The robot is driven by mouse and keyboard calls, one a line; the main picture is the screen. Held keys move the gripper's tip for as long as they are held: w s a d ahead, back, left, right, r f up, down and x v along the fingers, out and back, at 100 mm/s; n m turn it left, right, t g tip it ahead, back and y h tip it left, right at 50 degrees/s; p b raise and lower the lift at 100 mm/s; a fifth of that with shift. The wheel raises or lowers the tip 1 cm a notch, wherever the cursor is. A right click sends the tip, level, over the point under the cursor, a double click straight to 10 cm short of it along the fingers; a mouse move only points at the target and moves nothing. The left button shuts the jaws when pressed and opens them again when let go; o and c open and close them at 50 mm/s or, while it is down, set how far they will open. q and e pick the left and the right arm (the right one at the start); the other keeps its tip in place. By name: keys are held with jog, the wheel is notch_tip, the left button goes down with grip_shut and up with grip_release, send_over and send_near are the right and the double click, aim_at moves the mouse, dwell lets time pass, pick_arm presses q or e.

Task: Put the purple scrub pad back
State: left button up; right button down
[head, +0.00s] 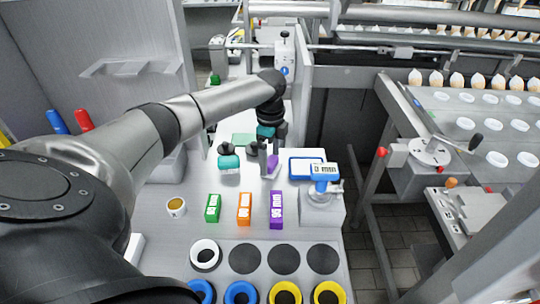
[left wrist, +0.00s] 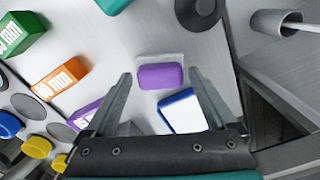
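The purple scrub pad (left wrist: 160,76) lies on a flat grey piece (left wrist: 146,57) in the left wrist view. In the head view the pad (head: 273,161) shows partly, beside my fingers. My left gripper (head: 263,160) points down at the far part of the table. In the left wrist view the left gripper (left wrist: 160,75) is open, with one fingertip on either side of the pad and visible gaps between. Nothing is held. My right gripper is not in view.
A blue-rimmed white tray (head: 306,168) and a blue-topped gauge (head: 323,178) stand right of the pad. Teal-labelled item (head: 229,163) is to its left. Green (head: 212,208), orange (head: 244,209) and purple (head: 276,210) blocks stand nearer.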

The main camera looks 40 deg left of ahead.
aim_at(270, 160)
pick_arm(q)
jog(key=shift+o, duration=0.5)
jog(key=shift+r, duration=0.1)
notch_tip(270, 160, up, 12)
jog(key=p, duration=0.2)
jog(key=shift+r, duration=0.15)
